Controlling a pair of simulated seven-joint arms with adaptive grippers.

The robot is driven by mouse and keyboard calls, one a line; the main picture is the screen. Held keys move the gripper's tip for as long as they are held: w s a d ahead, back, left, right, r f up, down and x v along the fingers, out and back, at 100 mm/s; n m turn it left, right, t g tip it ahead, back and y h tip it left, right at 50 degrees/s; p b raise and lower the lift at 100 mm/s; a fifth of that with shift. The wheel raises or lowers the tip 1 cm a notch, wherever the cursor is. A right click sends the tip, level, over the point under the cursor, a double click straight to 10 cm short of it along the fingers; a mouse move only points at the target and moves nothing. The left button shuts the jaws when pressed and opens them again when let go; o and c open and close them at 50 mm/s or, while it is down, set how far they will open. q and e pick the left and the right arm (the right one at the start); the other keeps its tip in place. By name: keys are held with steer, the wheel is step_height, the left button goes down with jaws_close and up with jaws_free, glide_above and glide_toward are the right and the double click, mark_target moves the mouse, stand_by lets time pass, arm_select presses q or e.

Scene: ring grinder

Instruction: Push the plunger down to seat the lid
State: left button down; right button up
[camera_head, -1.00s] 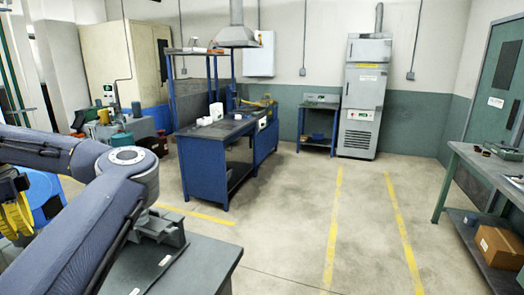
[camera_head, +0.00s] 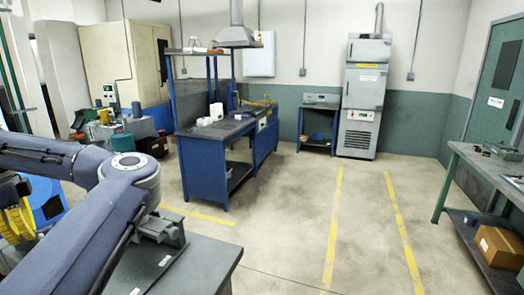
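I cannot make out a plunger or a lid in the head view. What looks like my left gripper (camera_head: 12,191) is a dark shape at the left edge, mostly cut off and partly behind my own arm. Its fingers do not show clearly. A ribbed yellow part (camera_head: 20,220) lies just below the dark shape, with a blue machine-like body (camera_head: 46,197) beside it. I cannot tell whether the gripper touches either one. My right gripper is not in view.
A dark bench top (camera_head: 200,262) lies at the lower left, partly behind my arm. A blue workbench (camera_head: 203,170) stands farther back. A grey-green table (camera_head: 474,163) is at the right, with a cardboard box (camera_head: 499,246) on its lower shelf. The middle floor is clear.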

arm_select(q)
steer(key=shift+f, duration=0.1)
steer(key=shift+r, duration=4.55)
